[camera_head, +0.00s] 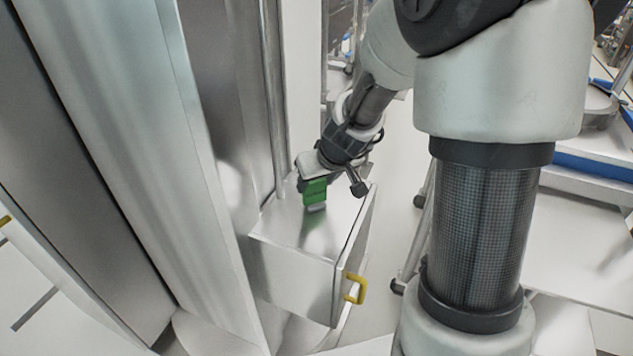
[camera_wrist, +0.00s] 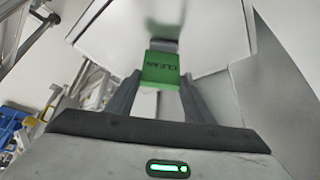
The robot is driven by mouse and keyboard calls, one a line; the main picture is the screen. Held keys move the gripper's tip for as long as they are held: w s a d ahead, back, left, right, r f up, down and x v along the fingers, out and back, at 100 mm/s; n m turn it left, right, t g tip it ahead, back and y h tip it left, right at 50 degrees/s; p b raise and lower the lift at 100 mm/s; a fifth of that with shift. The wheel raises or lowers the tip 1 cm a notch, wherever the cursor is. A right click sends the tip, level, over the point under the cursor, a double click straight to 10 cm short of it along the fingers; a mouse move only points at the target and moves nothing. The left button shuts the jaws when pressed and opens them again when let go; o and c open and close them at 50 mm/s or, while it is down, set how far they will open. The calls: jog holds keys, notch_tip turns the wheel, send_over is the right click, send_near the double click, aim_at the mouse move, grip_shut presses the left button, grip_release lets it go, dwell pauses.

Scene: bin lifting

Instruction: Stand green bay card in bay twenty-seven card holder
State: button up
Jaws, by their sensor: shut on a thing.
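The green bay card (camera_head: 315,192) is held in my gripper (camera_head: 322,184) over the top of a shiny metal box. In the wrist view the card (camera_wrist: 161,68) stands between my two fingertips (camera_wrist: 161,82), and dark lettering like "CLEAN" shows on it. My gripper is shut on the card. A small grey piece (camera_wrist: 164,45) shows just beyond the card's edge. I cannot tell whether it is the card holder or a reflection, nor whether the card touches it. No bay number is readable.
The metal box (camera_head: 300,240) has a yellow handle (camera_head: 355,288) at its front right. A vertical pole (camera_head: 274,100) and tall metal panels stand to its left. Carts and a blue-edged shelf (camera_head: 590,168) are at the right. Pale floor shows between.

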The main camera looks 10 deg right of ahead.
jog(key=shift+f, duration=0.15)
jog(key=o, duration=1.5)
